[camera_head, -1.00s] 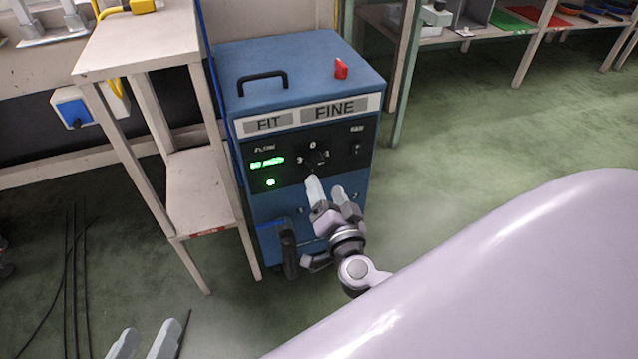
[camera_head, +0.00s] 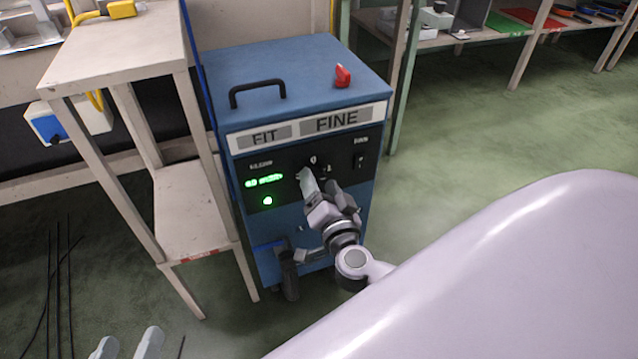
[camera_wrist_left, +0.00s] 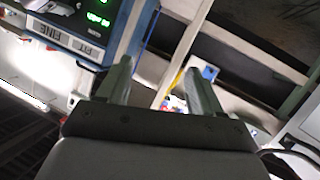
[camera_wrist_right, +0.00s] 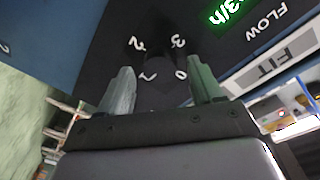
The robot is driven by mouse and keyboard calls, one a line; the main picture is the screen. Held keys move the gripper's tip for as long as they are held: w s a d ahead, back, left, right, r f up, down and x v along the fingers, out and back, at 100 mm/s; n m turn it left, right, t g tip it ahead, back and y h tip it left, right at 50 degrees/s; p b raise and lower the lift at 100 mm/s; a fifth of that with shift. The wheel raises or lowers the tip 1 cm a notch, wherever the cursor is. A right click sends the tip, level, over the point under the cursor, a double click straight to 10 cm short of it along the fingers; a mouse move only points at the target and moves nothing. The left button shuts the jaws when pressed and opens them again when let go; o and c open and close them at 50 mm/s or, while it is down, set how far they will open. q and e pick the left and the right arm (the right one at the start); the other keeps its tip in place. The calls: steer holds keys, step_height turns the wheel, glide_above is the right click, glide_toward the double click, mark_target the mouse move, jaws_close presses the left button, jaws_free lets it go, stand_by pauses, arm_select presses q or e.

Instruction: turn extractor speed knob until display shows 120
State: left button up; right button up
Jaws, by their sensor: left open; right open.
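The blue extractor (camera_head: 310,85) stands on the floor, marked FIT and FINE. Its green display (camera_head: 264,181) is lit, but its digits are too small to read surely; the right wrist view shows only the "3/h" end of the display (camera_wrist_right: 232,10). The dark speed knob (camera_wrist_right: 160,70), ringed by white numbers, lies between my right gripper's fingers in that view; contact is unclear. My right gripper (camera_head: 322,182) is open at the panel and hides most of the knob in the head view. My left gripper (camera_head: 127,346) is open and empty, low at the left.
A beige table (camera_head: 115,55) with a lower shelf stands close to the extractor's left side. A black handle (camera_head: 257,88) and a red switch (camera_head: 342,75) are on the extractor's top. Open green floor (camera_head: 480,130) lies to the right.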

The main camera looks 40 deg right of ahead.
steer(key=c, duration=1.1)
steer(key=shift+o, duration=0.2)
